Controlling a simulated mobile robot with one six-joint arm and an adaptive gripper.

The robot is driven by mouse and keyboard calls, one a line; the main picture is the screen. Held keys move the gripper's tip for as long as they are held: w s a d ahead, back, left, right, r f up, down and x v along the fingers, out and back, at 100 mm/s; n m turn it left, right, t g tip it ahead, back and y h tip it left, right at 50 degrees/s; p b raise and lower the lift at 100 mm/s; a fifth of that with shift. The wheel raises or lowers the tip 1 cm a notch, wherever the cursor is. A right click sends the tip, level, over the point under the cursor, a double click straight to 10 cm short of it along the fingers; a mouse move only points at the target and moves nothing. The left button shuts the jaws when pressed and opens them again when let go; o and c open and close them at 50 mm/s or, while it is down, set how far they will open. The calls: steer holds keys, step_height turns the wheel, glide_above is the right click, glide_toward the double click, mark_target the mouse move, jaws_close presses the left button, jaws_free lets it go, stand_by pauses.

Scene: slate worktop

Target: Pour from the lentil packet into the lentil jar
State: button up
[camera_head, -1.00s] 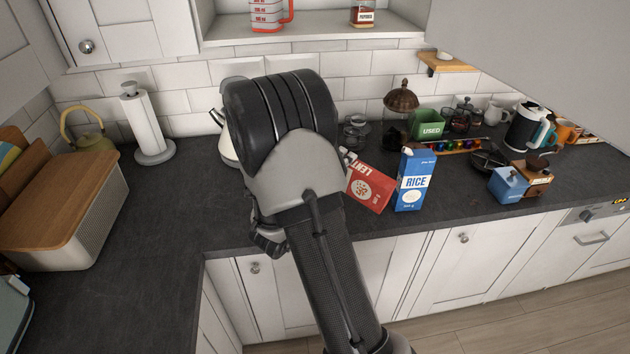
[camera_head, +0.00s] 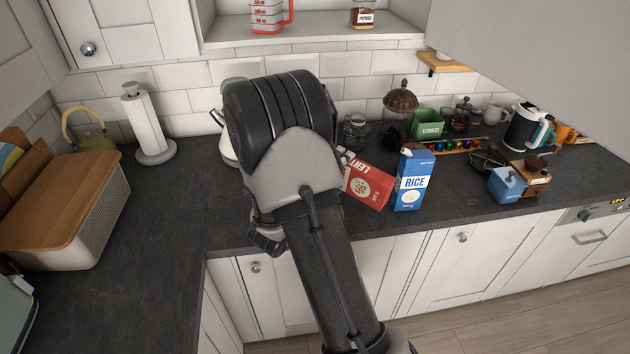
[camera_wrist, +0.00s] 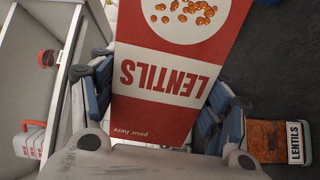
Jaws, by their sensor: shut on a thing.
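The lentil packet (camera_head: 367,188) is a red and white box, tilted well over on its side in the head view. Its left end is hidden behind my arm. In the wrist view the packet (camera_wrist: 168,75) sits between the blue finger pads of my gripper (camera_wrist: 165,100), which is shut on it. Its lettering is upside down there, with "pour here" at the end near my palm. The lentil jar (camera_wrist: 294,143), labelled LENTILS with orange contents, is at the lower right, apart from the packet. I cannot make the jar out in the head view.
A blue rice box (camera_head: 412,180) stands right beside the packet. A blue and wooden grinder (camera_head: 519,181), a green USED box (camera_head: 427,125) and a glass vessel (camera_head: 355,133) are on the worktop. A paper towel roll (camera_head: 145,122) stands left. The left worktop (camera_head: 160,210) has free room.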

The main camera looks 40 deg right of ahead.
steer(key=shift+w+a+r+n+p, duration=0.1)
steer(key=shift+w+r+n+p, duration=0.45)
steer(key=shift+p, duration=0.7)
steer(key=shift+w+a+r+n+p, duration=0.1)
steer(key=shift+r+n+p, duration=0.25)
steer(key=shift+n+p, duration=0.7)
stand_by(1.7)
steer(key=shift+s+d+f, duration=0.1)
